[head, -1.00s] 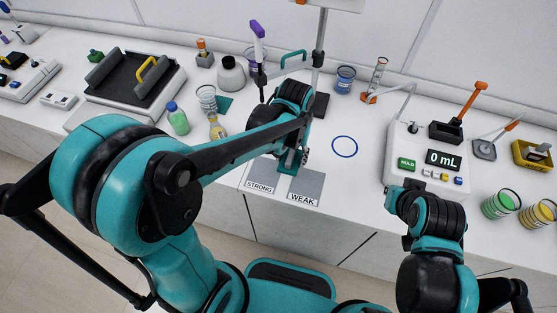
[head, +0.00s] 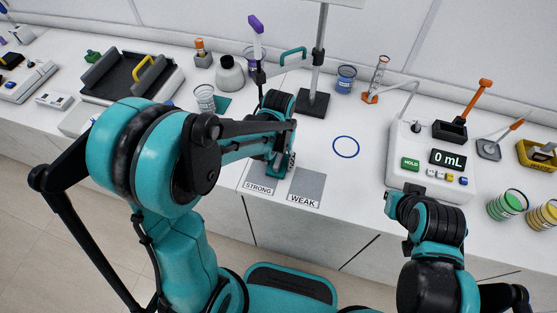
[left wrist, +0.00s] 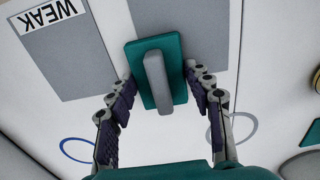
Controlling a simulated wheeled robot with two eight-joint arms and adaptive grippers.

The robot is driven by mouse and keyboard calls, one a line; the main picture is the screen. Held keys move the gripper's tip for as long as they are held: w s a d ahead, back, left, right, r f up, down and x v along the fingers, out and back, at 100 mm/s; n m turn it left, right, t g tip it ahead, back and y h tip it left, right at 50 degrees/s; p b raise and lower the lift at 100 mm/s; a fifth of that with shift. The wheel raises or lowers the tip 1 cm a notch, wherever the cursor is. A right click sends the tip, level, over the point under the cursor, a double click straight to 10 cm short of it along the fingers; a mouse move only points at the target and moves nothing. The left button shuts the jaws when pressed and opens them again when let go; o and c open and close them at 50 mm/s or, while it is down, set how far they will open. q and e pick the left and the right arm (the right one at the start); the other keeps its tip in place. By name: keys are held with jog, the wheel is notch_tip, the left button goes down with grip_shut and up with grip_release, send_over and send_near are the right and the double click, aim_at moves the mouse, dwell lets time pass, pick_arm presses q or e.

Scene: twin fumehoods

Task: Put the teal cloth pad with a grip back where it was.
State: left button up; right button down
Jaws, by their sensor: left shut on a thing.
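The teal cloth pad (left wrist: 172,45) with its grey upright grip (left wrist: 157,82) is in the left wrist view, between the fingertips of my left gripper (left wrist: 160,85). In the head view my left gripper (head: 282,168) is low over the counter, at the back of the grey STRONG mat (head: 262,181) and WEAK mat (head: 306,185); the arm largely hides the pad there. In the left wrist view the pad overlaps the gap between the two mats; whether it touches the counter I cannot tell. My right gripper cannot be made out.
A blue ring (head: 345,147) marks bare counter to the right. A stand (head: 313,103) with a pole rises behind my left gripper. A beaker (head: 205,97) stands by a teal square (head: 222,103) at left. A device reading 0 mL (head: 435,160) is at right.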

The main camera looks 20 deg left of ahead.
aim_at(279, 159)
pick_arm(q)
jog(key=o, duration=1.2)
jog(key=shift+f, duration=0.1)
jog(key=shift+r, duration=0.25)
notch_tip(279, 159, up, 11)
jog(key=p, duration=0.4)
jog(key=shift+f, duration=0.1)
jog(key=s+a+r+t, duration=0.4)
jog(key=s+t, duration=0.3)
jog(key=s, duration=0.3)
jog(key=shift+a+r, duration=0.35)
jog(key=shift+r, duration=0.4)
